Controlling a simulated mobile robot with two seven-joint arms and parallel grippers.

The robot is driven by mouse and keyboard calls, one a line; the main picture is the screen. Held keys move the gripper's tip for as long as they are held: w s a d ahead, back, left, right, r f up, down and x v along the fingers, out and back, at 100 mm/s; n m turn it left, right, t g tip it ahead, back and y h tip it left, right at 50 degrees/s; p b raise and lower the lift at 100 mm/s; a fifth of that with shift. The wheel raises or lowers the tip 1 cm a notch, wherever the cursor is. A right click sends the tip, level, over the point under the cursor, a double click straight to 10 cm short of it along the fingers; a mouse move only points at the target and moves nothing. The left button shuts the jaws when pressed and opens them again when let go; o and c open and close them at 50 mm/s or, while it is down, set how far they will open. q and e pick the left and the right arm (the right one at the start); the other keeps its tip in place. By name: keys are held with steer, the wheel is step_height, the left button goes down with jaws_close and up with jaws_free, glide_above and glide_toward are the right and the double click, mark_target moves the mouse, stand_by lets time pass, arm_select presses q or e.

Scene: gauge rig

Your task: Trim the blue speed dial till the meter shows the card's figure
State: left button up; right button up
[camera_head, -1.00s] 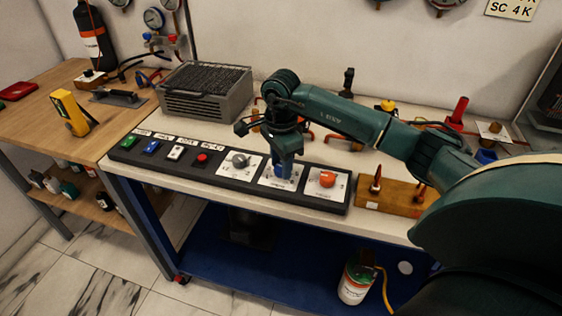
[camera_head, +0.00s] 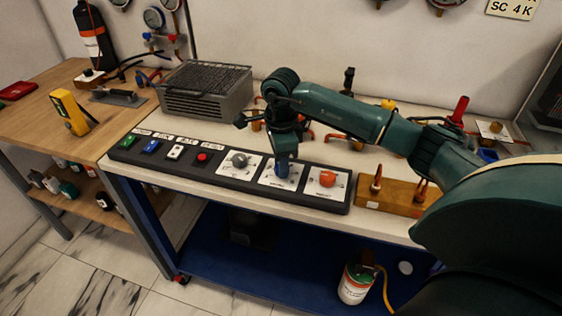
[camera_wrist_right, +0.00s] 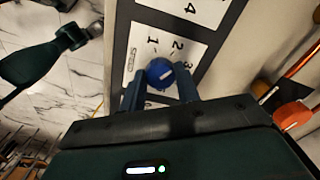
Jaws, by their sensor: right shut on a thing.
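The blue speed dial (camera_head: 282,172) sits on the middle white plate of the black control panel (camera_head: 222,186). My right gripper (camera_head: 285,160) comes down on it from above and is shut on it. In the right wrist view, the blue dial (camera_wrist_right: 160,73) shows its pale pointer line between the two fingers of my right gripper (camera_wrist_right: 158,88). The pointer lies near the printed 2 and 3. A card (camera_head: 513,8) at the top right reads "SC 4 K", its top cut off. Gauges (camera_head: 446,3) on the wall are cut by the frame edge, so no reading shows.
A grey knob (camera_head: 239,160) and an orange knob (camera_head: 327,179) flank the dial. Green, blue, white and red buttons (camera_head: 202,157) line the panel's left. A wooden block (camera_head: 388,199) stands right of it; a grey vented box (camera_head: 206,89) stands behind.

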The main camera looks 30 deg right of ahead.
steer(key=m, duration=0.5)
steer(key=shift+m, duration=0.3)
steer(key=m, duration=0.5)
steer(key=shift+d, duration=0.1)
stand_by(0.3)
steer(key=o, duration=1)
steer(key=shift+r, duration=0.1)
step_height(320, 180, up, 13)
steer(key=shift+r+b, duration=0.1)
steer(key=shift+b, duration=0.2)
